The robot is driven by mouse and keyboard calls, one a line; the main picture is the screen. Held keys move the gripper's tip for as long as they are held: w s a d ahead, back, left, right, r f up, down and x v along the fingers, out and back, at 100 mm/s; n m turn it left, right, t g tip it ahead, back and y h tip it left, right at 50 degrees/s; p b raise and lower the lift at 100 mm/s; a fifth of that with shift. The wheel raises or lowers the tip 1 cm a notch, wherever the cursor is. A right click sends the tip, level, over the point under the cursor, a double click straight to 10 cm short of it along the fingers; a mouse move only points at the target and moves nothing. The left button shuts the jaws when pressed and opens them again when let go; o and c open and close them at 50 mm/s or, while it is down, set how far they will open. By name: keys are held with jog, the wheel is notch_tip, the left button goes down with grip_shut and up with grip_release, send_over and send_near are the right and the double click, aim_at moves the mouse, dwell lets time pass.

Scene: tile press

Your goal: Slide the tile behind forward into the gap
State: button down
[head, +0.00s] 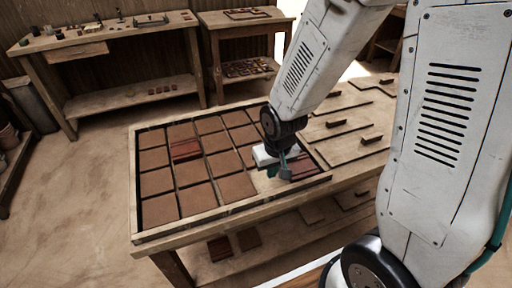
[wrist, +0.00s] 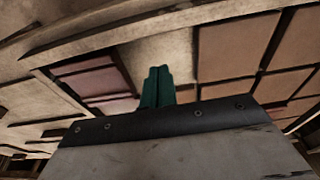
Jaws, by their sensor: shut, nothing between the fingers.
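A wooden tray (head: 148,236) on the workbench holds a grid of brown tiles. A bare pale gap (head: 262,186) shows in its front row, between a brown tile (head: 237,187) on the left and a dark red ridged tile (head: 304,168) on the right. A brown tile (head: 249,157) lies behind the gap, partly hidden by my gripper. My gripper (head: 285,175) is shut and empty, its green fingers low over the gap's right side. In the wrist view the fingers (wrist: 157,87) stand together before the pale gap (wrist: 158,55), with the red tile (wrist: 95,82) to the left.
Another red ridged tile (head: 186,150) sits among the brown ones. Pale boards with small dark handles (head: 372,139) lie right of the tray. A lower shelf (head: 285,242) carries loose tiles. Two side benches (head: 120,38) stand at the back. The floor at left is clear.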

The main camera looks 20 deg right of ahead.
jog(key=shift+w+f, duration=0.2)
jog(key=shift+f, duration=0.15)
jog(key=shift+w, duration=0.3)
jog(key=w, duration=1.1)
jog(key=shift+w+f, duration=0.1)
jog(key=shift+f, duration=0.65)
jog(key=shift+s+f, duration=0.1)
jog(key=shift+s, duration=0.1)
jog(key=shift+s, duration=0.1)
